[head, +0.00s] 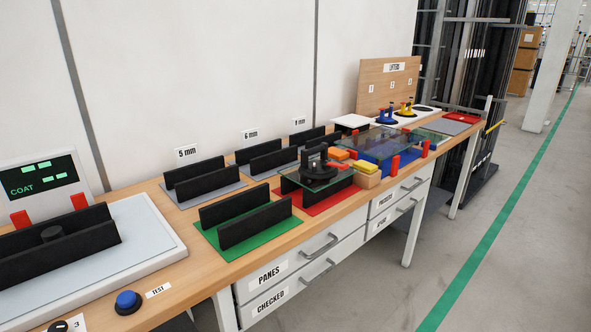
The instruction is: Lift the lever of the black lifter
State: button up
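The black lifter (317,162) is a suction-cup-like tool with a raised black top. It stands on a small glass pane (296,182) over the red mat (318,204), near the middle of the bench. Its lever is too small and dark to tell apart from the body, so its position cannot be told. My gripper is not in view.
Black slotted racks stand on a green mat (247,236) in front and on grey mats behind. A larger glass pane (384,138) lies right of the lifter, near orange and yellow blocks. Blue and yellow lifters (387,116) stand farther back. Floor at right is clear.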

aim_at(341, 167)
jog(key=i+l+z, duration=0.15)
jog(key=i, duration=0.4)
jog(key=i+l+z, duration=0.15)
jog(key=i, duration=0.4)
